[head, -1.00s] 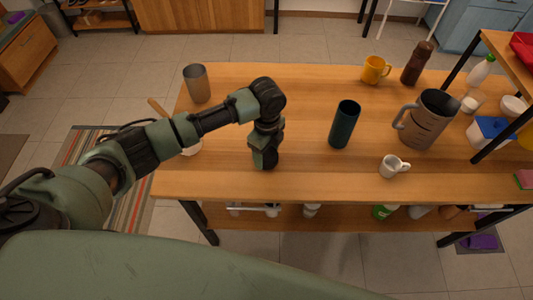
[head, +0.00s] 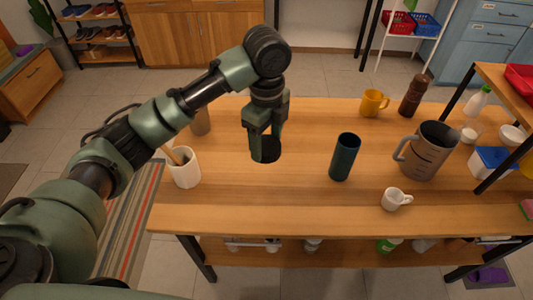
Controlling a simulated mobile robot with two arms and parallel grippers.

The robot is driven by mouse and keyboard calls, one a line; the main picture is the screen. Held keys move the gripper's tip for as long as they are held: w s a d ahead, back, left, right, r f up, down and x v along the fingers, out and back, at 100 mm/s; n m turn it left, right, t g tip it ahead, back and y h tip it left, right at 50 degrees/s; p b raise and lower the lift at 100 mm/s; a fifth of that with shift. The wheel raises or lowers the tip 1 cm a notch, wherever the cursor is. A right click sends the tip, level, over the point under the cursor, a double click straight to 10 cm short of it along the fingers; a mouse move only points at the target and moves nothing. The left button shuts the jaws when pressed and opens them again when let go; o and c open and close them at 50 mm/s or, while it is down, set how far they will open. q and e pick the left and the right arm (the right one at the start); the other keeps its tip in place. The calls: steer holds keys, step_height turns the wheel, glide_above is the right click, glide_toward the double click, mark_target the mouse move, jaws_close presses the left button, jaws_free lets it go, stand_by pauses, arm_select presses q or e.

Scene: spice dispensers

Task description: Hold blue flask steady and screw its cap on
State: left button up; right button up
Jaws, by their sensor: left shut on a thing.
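The dark blue-teal flask (head: 344,158) stands upright on the table, right of the middle, with its dark open top showing and no cap on it. My left gripper (head: 265,132) points down to the left of the flask, apart from it. It is shut on a dark round piece, which looks like the cap (head: 265,150). The cap's height above the table is hard to judge. My right gripper is not in view.
A large grey jug (head: 430,152) and a small white cup (head: 394,200) stand right of the flask. A yellow mug (head: 373,103) and brown grinder (head: 413,96) are behind. A white utensil pot (head: 185,170) is at the left. Bare wood (head: 305,150) separates gripper and flask.

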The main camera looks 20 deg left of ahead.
arm_select(q)
steer(key=shift+r, duration=0.35)
